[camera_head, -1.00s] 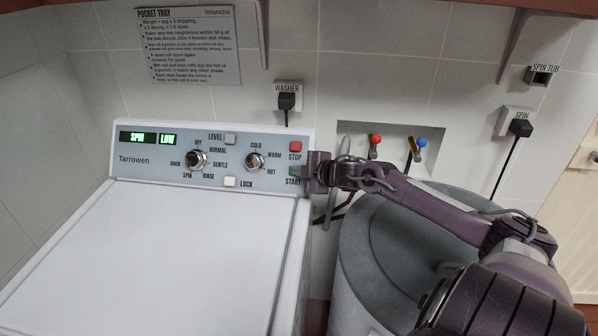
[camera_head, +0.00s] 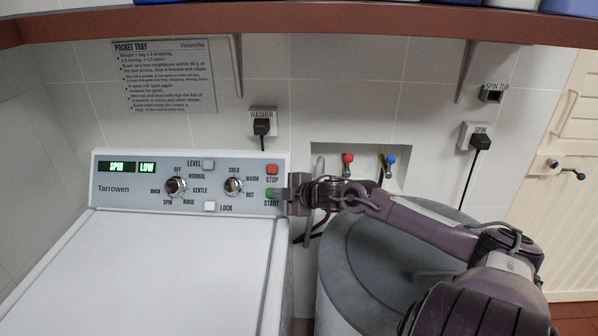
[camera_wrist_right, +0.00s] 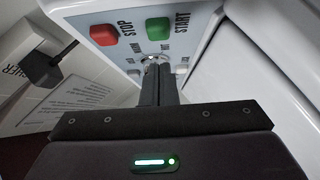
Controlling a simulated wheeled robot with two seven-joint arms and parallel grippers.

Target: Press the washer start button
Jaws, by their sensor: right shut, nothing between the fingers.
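The washer's control panel (camera_head: 120,175) stands upright at the back of the white washer, with a lit display (camera_head: 130,167) reading SPIN and LOW. The green start button (camera_head: 269,193) is at the panel's right end, under the red stop button (camera_head: 272,169). My right gripper (camera_head: 282,194) is shut and empty, its tips beside the green button and partly over it in the head view. In the right wrist view the green button (camera_wrist_right: 158,30) shows clear of the shut fingers (camera_wrist_right: 158,75). I cannot tell any contact. My left gripper is not in view.
A round grey tub (camera_head: 345,260) stands right of the washer, under my right arm. Red and blue taps (camera_head: 347,160) sit in a wall recess behind the arm. A brown shelf (camera_head: 300,22) runs above. A plug (camera_head: 262,127) hangs above the panel.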

